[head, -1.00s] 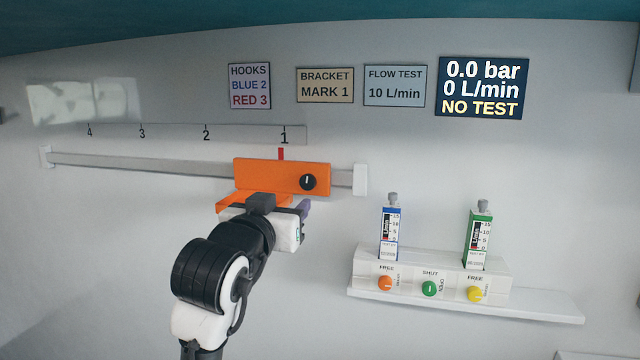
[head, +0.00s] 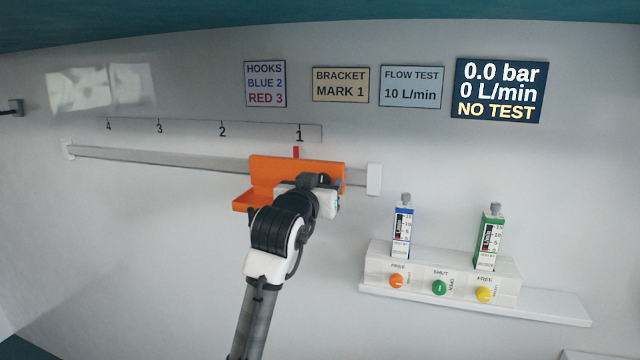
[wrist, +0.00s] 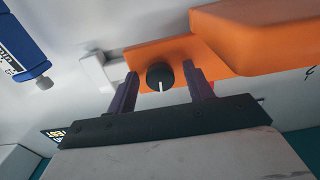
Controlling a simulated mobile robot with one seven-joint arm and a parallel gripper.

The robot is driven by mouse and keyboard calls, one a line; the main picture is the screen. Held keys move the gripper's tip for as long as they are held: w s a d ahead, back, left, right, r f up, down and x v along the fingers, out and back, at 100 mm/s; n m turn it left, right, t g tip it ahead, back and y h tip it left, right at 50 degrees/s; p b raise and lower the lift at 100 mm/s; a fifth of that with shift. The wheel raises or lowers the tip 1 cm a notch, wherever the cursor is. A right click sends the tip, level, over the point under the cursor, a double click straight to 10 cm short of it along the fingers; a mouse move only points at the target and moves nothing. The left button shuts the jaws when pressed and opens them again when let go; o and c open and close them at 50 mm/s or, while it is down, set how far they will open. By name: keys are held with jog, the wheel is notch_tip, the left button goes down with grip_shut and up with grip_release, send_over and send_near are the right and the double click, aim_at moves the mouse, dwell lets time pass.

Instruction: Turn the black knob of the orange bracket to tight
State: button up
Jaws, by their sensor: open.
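The orange bracket (head: 262,168) sits on the grey rail, with its red pointer (head: 296,152) under mark 1. Its black knob (wrist: 160,76) has a white line and shows between my fingers in the wrist view. In the head view my gripper and wrist cover most of the knob. My gripper (wrist: 163,84) is open, one purple finger on each side of the knob. I see gaps between fingers and knob, and cannot tell how far the fingertips reach along it.
The rail (head: 150,155) runs left from its white end stop (head: 374,179). At the lower right, a white shelf (head: 480,308) carries a panel with orange, green and yellow knobs and two flow meters. A screen (head: 500,90) reads 0.0 bar, 0 L/min, NO TEST.

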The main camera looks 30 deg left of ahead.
jog(key=c, duration=1)
jog(key=shift+o, duration=0.2)
jog(key=shift+a+m+b, duration=0.1)
jog(key=shift+m+b, duration=4.1)
jog(key=shift+m, duration=4.5)
jog(key=o, duration=1)
jog(key=shift+r, duration=0.1)
jog(key=shift+c, duration=0.2)
